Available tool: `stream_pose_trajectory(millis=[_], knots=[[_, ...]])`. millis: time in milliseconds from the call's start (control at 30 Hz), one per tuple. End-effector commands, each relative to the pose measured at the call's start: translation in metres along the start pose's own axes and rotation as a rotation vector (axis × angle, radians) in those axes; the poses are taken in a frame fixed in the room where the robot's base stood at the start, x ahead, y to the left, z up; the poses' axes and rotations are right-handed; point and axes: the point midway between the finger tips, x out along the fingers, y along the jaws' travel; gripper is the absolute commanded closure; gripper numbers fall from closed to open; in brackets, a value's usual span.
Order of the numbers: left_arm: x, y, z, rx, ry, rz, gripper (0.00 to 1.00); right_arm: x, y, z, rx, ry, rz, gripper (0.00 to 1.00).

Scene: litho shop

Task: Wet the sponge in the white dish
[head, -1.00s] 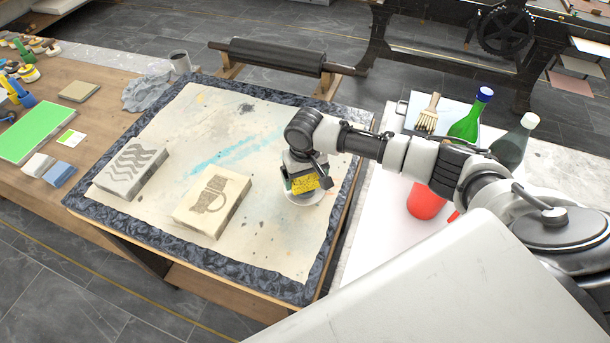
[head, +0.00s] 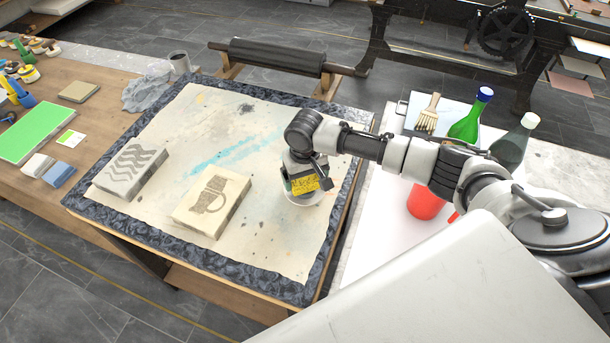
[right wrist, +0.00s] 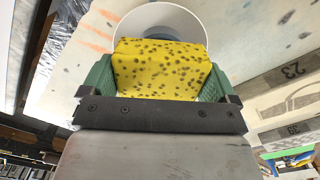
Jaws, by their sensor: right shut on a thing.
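My right gripper (head: 304,186) is shut on a yellow sponge (head: 307,184) with dark pores. The right wrist view shows the sponge (right wrist: 160,70) between the two green fingers. The white dish (head: 300,200) stands on the stained cloth, right of the mug-print stone. In the head view the sponge is right over the dish. In the right wrist view the dish's rim (right wrist: 163,12) shows beyond the sponge. I cannot tell whether the sponge touches the dish's bottom or any water. My left gripper is not in view.
Two printing stones, one with a mug print (head: 211,202) and one with waves (head: 131,172), lie on the cloth (head: 262,245) to the left.

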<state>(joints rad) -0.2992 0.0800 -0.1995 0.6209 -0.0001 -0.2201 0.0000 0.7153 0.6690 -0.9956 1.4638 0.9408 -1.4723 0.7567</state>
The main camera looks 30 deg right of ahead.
Motion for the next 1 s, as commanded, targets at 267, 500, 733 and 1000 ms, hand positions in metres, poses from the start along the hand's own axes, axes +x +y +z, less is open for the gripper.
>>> stream_pose_trajectory(millis=[267, 500, 733, 1000], knots=[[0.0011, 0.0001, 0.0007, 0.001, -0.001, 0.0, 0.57, 0.0037, -0.0001, -0.0001, 0.0, 0.0, 0.0, 0.29], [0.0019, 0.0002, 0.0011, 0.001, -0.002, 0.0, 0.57, 0.0066, -0.0001, -0.0001, 0.0, 0.0, 0.0, 0.29], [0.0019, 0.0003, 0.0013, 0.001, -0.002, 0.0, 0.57, 0.007, -0.0001, -0.0001, 0.0, 0.0, 0.0, 0.29], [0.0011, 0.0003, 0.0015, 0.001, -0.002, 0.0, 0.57, 0.0068, -0.0002, -0.0001, 0.0, 0.0, 0.0, 0.29]])
